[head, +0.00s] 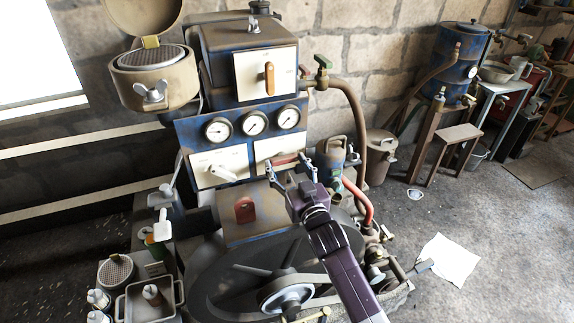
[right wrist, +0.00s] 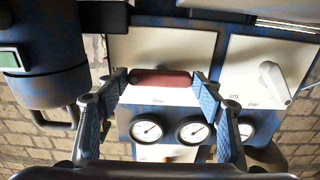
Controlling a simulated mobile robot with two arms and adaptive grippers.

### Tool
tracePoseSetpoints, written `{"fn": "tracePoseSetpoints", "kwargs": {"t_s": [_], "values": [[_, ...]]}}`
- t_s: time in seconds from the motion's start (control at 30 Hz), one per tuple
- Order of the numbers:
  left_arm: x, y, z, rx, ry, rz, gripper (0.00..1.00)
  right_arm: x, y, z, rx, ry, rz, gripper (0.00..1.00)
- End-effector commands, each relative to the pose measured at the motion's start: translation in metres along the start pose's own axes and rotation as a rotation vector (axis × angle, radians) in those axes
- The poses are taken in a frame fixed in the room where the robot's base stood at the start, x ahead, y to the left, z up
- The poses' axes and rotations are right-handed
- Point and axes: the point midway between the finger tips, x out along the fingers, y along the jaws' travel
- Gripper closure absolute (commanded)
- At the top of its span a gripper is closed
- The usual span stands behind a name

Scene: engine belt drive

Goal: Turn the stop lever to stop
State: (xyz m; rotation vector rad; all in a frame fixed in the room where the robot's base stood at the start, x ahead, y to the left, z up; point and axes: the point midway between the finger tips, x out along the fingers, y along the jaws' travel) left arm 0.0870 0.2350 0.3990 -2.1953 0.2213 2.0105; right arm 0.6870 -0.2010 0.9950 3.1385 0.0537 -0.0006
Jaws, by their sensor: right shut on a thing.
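The red lever (head: 284,160) is a bar-shaped handle on the right-hand white plate (head: 264,149) below the gauges. It lies nearly level across the plate. In the right wrist view the red lever (right wrist: 161,79) sits between the fingers of my right gripper (right wrist: 161,84), one finger at each end. My right gripper (head: 287,164) is shut on it in the head view. The small print by the lever is too blurred to read surely. My left gripper is not in view.
A white lever (head: 219,172) stands on the left-hand plate, and an orange lever (head: 269,78) on the upper box. Three gauges (head: 254,123) sit between. A large belt wheel (head: 240,277) lies below my right arm. A red hose (head: 360,203) curves at its right.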

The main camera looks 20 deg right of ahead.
Motion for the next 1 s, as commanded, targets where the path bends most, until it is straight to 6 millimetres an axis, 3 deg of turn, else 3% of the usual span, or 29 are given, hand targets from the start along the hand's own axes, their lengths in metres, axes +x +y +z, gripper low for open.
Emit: {"fn": "tracePoseSetpoints", "kwargs": {"t_s": [0.37, 1.0], "values": [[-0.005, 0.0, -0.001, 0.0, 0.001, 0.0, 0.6, 0.0, 0.0, -0.001, -0.144, 0.0, -0.001, 0.63], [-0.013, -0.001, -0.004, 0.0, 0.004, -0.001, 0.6, 0.0, 0.0, 0.0, -0.736, 0.0, 0.0, 0.63]]}}
